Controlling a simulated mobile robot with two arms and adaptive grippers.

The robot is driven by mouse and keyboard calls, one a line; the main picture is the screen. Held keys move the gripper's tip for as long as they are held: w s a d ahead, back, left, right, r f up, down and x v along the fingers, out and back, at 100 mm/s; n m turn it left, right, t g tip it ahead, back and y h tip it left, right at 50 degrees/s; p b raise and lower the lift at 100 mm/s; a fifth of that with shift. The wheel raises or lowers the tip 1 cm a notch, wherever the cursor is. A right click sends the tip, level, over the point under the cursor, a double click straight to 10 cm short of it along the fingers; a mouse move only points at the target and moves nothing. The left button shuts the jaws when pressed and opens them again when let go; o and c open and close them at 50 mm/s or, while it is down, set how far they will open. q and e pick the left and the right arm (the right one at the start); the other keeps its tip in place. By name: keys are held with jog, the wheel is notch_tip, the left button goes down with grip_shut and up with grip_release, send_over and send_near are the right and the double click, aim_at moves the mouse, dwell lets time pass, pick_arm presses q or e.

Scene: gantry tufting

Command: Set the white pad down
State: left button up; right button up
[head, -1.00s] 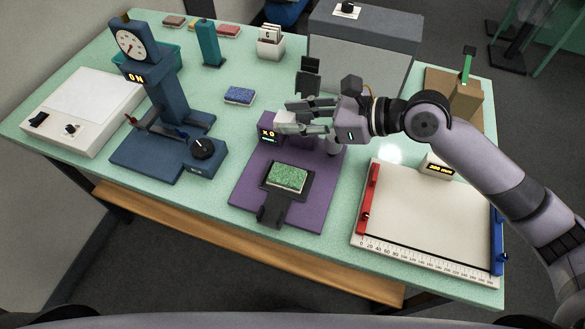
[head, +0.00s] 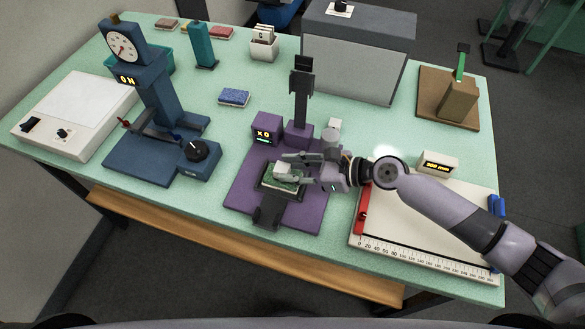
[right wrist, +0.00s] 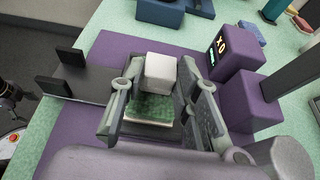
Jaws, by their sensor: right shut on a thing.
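The white pad (right wrist: 160,72) is a small pale block between the fingers of my right gripper. In the head view the white pad (head: 284,169) shows at the fingertips of my right gripper (head: 287,172), which is shut on it. The pad is over a green tufted piece (right wrist: 150,106) on the dark plate of the purple machine (head: 240,193). I cannot tell whether the pad touches the green piece. My fingers hide part of the green piece in the head view. My left gripper is not in view.
The purple machine's dark post (head: 301,90) and display (head: 267,132) stand just behind my gripper. A blue gauge stand (head: 158,95) is to the left, a white measuring board (head: 420,222) to the right. A blue pad (head: 234,97) lies behind, with bare green table around it.

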jog(key=shift+f, duration=0.15)
jog(key=o, duration=0.9)
jog(key=shift+o, duration=0.2)
jog(key=shift+d+r, duration=0.15)
jog(key=shift+r, duration=0.1)
jog(key=b+v, duration=0.2)
jog(key=v, duration=0.9)
jog(key=shift+s+d+r+b, duration=0.2)
jog(key=shift+d+b, duration=0.15)
jog(key=shift+b, duration=0.05)
